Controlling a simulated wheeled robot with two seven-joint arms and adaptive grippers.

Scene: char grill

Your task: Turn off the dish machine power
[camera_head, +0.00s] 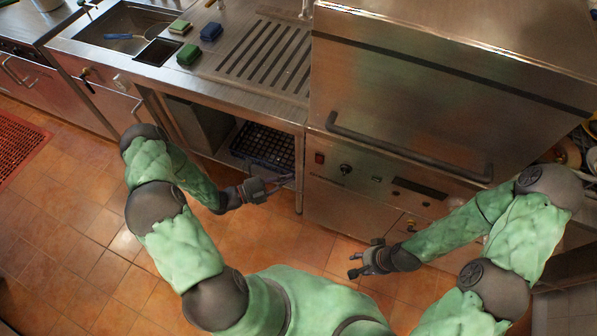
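The dish machine (440,80) is the large steel unit at the right, with a dark bar handle (400,152) across its front. Its control panel below the handle has a red switch (319,158), a black knob (346,169), a small green button (377,179) and a dark display (420,188). I cannot tell the switch's position. My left gripper (277,186) is in front of the counter, left of and apart from the panel. My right gripper (357,266) is open and empty, below the panel and above the floor.
A steel sink counter (225,80) with sponges (211,32) adjoins the machine on the left. A black rack (264,146) sits on the shelf beneath. A red mat (18,146) lies at far left. Dishes (590,160) stand at the right edge.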

